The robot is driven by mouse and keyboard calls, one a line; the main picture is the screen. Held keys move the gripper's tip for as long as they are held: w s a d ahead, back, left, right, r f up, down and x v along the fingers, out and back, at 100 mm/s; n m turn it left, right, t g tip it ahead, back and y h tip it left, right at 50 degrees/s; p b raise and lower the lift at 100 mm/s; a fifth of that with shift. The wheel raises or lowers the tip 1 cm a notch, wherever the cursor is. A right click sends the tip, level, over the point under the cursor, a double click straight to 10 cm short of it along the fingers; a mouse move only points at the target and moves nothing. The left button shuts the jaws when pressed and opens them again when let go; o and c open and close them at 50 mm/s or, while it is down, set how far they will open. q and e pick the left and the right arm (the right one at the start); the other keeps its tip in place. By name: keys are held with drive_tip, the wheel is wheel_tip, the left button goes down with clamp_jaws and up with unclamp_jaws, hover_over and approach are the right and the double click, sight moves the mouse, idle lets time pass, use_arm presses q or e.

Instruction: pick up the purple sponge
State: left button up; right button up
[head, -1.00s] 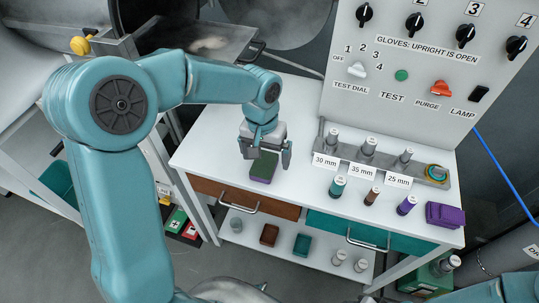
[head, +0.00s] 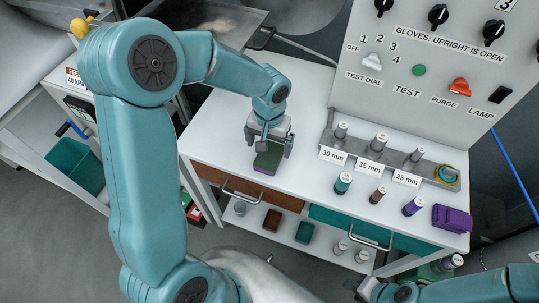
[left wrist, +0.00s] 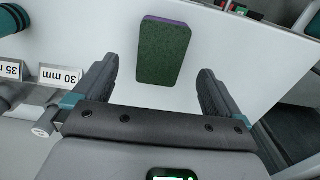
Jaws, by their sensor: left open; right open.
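The sponge (head: 267,160) lies flat near the front edge of the white tabletop, dark green on top with a purple layer underneath. My left gripper (head: 269,143) is above and just behind it, fingers apart and empty. In the left wrist view the sponge (left wrist: 163,52) shows its green face and a thin purple far edge, ahead of and between the open fingers of my left gripper (left wrist: 164,82). My right gripper (head: 368,288) is at the bottom edge of the head view, partly cut off, open and away from the table.
Several small cylinders, including a teal one (head: 343,183), stand before a grey rack (head: 360,148) with size labels. A control panel (head: 430,60) rises behind. The tabletop left of the sponge is clear.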

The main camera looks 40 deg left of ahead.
sight(269, 156)
use_arm(q)
wheel_tip(269, 156, down, 6)
drive_tip(key=shift+a+r+p, duration=0.1)
drive_tip(key=shift+a+p, duration=0.05)
drive_tip(key=shift+p, duration=0.3)
drive_tip(key=c, duration=1.1)
